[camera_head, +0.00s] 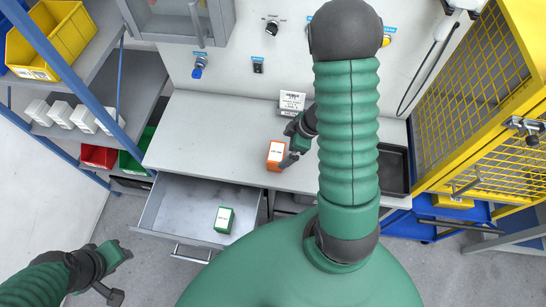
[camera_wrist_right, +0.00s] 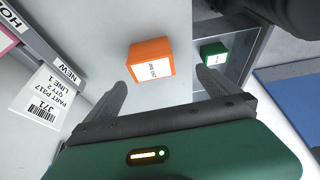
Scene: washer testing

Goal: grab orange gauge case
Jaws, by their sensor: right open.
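The orange gauge case (camera_head: 276,155) with a white label stands on the grey workbench near its front edge. In the right wrist view the orange case (camera_wrist_right: 150,62) lies ahead of the fingertips, roughly between their lines. My right gripper (camera_head: 294,152) is beside the case in the head view, and its spread fingers (camera_wrist_right: 160,84) are open and empty in the wrist view. I cannot tell from the head view whether a finger touches the case. My left gripper (camera_head: 118,272) is low at the left, away from the bench, with its jaws unclear.
An open drawer (camera_head: 168,205) below the bench holds a green case (camera_head: 224,220). A label stand (camera_head: 291,101) is behind the orange case. A black tray (camera_head: 394,172) lies at the bench's right end, beside a yellow cage (camera_head: 480,110). The bench's left part is clear.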

